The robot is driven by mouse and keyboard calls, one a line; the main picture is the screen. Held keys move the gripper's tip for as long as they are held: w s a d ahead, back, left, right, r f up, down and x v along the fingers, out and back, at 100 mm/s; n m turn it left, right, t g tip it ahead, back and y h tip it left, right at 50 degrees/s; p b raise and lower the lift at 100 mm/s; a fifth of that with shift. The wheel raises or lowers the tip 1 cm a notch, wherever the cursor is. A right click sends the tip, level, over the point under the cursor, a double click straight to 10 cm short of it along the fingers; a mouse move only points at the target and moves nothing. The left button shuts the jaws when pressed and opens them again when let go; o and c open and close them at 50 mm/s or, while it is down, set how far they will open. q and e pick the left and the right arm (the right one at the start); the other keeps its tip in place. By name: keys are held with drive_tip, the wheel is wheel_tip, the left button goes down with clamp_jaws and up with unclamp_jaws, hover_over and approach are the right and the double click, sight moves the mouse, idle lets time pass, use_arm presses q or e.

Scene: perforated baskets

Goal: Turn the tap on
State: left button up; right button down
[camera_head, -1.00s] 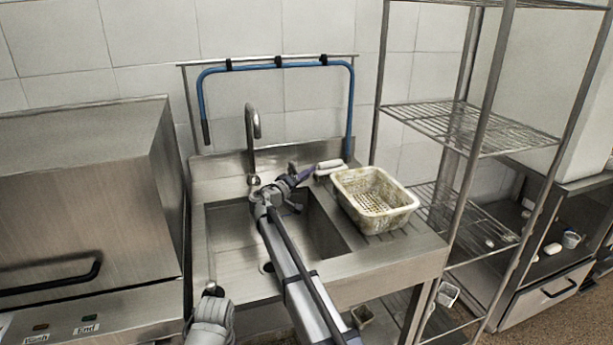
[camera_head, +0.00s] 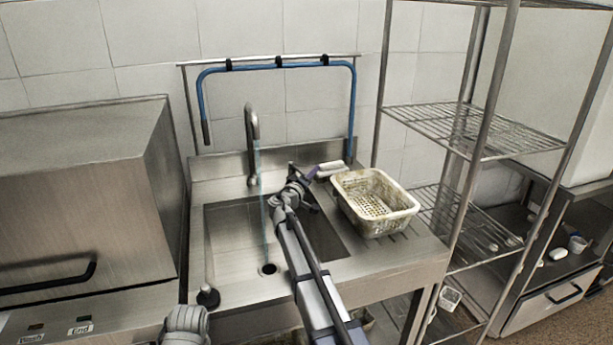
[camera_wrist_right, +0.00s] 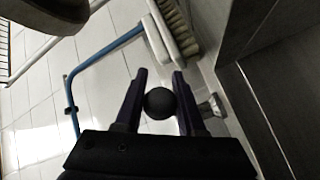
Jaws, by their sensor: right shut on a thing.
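The steel tap (camera_head: 251,125) stands at the back of the sink (camera_head: 225,245), its curved spout pointing down. A thin bluish stream of water (camera_head: 264,215) falls from it toward the drain. My right gripper (camera_head: 312,176) is to the right of the tap, near the sink's back edge. In the right wrist view, my right gripper (camera_wrist_right: 160,80) is shut on a dark round knob (camera_wrist_right: 160,103), which sits between its two fingers. In the head view the knob is hidden by the gripper. My left gripper is out of view.
A dirty white perforated basket (camera_head: 374,203) stands on the drainboard right of the basin. A brush (camera_wrist_right: 174,28) lies close to my right gripper. A blue hose (camera_head: 275,66) hangs behind. A steel machine (camera_head: 80,190) is left; a wire shelf rack (camera_head: 475,130) is right.

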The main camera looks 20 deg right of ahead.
idle(0.3)
drive_tip(key=c, duration=0.5)
unclamp_jaws()
